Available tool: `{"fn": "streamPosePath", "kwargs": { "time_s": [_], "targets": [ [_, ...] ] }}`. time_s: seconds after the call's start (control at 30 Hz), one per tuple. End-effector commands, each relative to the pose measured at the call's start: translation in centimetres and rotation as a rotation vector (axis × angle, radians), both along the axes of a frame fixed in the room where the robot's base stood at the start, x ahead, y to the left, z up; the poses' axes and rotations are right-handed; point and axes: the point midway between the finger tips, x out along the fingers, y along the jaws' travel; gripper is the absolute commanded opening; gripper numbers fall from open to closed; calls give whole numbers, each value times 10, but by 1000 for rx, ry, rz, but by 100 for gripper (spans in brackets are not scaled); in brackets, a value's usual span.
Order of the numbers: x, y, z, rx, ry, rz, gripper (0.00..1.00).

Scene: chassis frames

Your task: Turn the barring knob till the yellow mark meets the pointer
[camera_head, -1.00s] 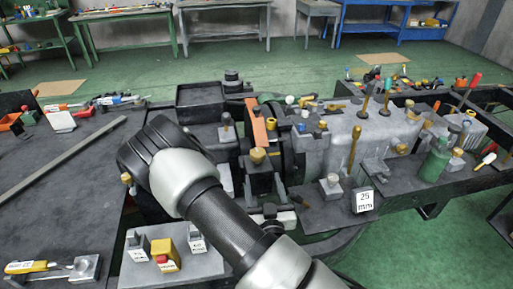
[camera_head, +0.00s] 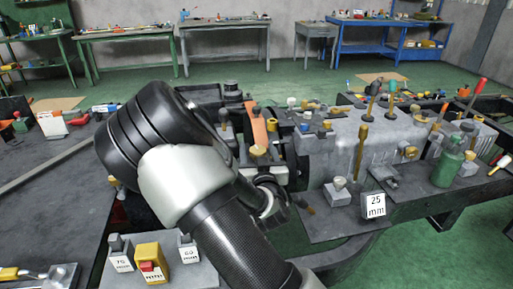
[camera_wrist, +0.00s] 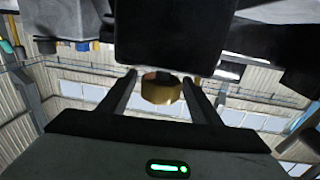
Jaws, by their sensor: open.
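A short brass knob (camera_wrist: 161,91) hangs below a dark block (camera_wrist: 165,35) in the wrist view; it looks like the barring knob. My gripper (camera_wrist: 159,80) is open, with one dark finger on each side of the knob. Small gaps seem to show between knob and fingers; I cannot tell whether either touches. I cannot make out the yellow mark or the pointer in either view. In the head view my arm covers much of the machine's near side, and the fingers are not clear there.
The grey machine (camera_head: 335,150) carries several upright levers and knobs. A "25 mm" sign (camera_head: 376,205) and a green bottle (camera_head: 446,165) stand at its right. A dark bench (camera_head: 60,215) lies at left.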

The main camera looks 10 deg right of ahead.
Motion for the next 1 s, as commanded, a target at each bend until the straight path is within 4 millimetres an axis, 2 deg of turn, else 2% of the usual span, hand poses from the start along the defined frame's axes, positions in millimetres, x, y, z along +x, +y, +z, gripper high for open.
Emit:
{"fn": "streamPosePath", "kwargs": {
  "time_s": [0.1, 0.2, 0.53, 0.8, 1.0],
  "targets": [
    [15, -2, 0, -1, -1, 0, 58],
    [22, -2, 0, 0, -1, 0, 58],
    [25, -2, 0, 1, 0, 0, 58],
    [25, -2, -1, 1, 0, 0, 17],
    [25, -3, -1, 1, 0, 12, 17]
  ]
}}
